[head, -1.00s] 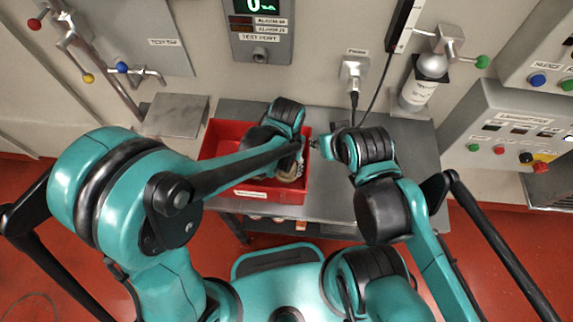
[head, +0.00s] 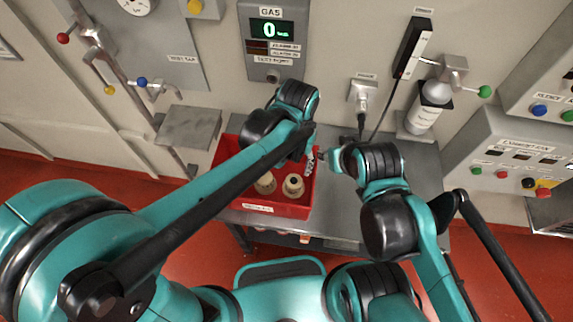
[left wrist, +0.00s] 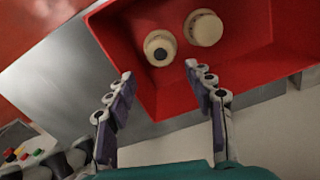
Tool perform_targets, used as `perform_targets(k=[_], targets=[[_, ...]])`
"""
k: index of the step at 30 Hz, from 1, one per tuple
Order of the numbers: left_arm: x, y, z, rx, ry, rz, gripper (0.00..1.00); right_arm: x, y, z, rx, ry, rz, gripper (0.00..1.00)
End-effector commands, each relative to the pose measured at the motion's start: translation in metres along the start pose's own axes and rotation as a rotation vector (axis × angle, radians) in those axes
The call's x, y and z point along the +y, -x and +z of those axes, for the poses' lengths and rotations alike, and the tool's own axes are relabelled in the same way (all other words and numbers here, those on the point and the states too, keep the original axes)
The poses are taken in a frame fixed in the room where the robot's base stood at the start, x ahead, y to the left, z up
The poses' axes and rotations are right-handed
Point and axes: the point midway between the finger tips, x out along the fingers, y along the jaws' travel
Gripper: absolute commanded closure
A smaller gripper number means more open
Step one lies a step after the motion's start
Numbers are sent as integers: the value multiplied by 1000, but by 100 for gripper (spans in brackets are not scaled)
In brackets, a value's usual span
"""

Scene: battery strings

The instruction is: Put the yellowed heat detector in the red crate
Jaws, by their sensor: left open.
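The red crate (head: 290,209) stands on the grey bench and fills the top of the left wrist view (left wrist: 262,45). Two round beige detectors lie inside it: one (head: 265,184) on the left and one (head: 293,186) on the right. In the left wrist view, one (left wrist: 160,47) has a dark centre and the other (left wrist: 204,27) looks plain. I cannot tell for sure which is the yellowed heat detector. My left gripper (head: 309,161) is open and empty at the crate's right side; its spread fingers (left wrist: 158,71) show in the wrist view. My right gripper (head: 328,155) is just right of the crate, its fingers too small to read.
The grey bench (head: 345,222) has bare surface right of the crate. A gas panel (head: 273,45), a plug with a cable (head: 362,95) and a white cylinder (head: 425,115) are along the wall behind. A button box (head: 510,150) stands at right.

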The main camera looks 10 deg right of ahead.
Motion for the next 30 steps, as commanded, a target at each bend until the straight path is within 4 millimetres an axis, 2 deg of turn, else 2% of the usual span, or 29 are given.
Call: perform_targets(k=[7,10,14,18,21,25,30], targets=[[-2,4,1,3,4,0,47,0,0,0,0,0,0,61],[-17,11,6,31,32,3,47,0,0,0,0,0,0,61],[-62,31,25,128,122,4,47,0,0,0,0,0,0,61],[-122,52,61,280,255,-18,47,0,0,0,0,0,0,61],[-157,60,90,387,345,-51,47,0,0,0,0,0,0,61],[-189,64,123,500,439,-102,47,0,0,0,0,0,0,61],[-210,64,148,586,508,-153,47,0,0,0,0,0,0,61]])
